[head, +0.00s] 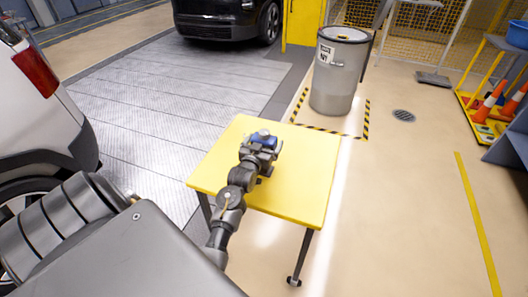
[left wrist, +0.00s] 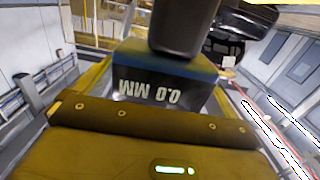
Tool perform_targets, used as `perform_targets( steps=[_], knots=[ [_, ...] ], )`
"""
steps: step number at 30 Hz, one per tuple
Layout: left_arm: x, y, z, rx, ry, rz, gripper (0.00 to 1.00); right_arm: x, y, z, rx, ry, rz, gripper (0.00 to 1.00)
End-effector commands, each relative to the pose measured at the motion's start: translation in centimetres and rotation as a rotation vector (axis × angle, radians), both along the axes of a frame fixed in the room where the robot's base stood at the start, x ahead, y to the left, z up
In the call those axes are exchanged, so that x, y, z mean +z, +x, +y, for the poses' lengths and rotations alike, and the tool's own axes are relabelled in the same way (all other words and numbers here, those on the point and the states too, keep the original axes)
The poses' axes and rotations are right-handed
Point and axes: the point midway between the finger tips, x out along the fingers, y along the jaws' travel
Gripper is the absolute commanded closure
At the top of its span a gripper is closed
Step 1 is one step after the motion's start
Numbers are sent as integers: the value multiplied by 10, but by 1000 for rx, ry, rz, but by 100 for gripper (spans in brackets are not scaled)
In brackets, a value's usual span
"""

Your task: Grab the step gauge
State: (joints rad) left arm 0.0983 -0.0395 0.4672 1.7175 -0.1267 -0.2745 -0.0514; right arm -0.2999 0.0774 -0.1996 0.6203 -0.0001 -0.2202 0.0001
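The step gauge is a small blue block (head: 266,142) at my left gripper (head: 264,150), above or on the yellow table. In the left wrist view the block (left wrist: 165,72) shows a dark face with upside-down "0.0 MM" lettering. A dark gripper finger (left wrist: 185,30) overlaps its top side, and the gripper body (left wrist: 160,150) with a green light fills the bottom. The other finger is not clear, so I cannot tell whether the fingers press on the block. My right gripper is not in view.
The yellow table (head: 305,180) is bare on its right side. A grey drum (head: 340,75) stands behind it inside striped tape. A white car (head: 35,100) is at the left, a dark vehicle (head: 225,18) at the back. Orange cones (head: 490,100) stand at the right.

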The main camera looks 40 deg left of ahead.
Motion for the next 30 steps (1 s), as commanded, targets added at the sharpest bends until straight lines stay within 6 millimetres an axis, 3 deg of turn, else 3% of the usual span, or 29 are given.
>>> perform_targets(
  steps=[2,14,24,30],
  knots=[
    [0,0,0,0,0,0,14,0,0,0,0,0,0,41],
    [0,0,0,0,0,1,67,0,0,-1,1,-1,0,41],
    [4,0,0,0,2,-2,67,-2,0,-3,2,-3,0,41],
    [28,0,0,0,5,-7,67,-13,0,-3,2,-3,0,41]
  ],
)
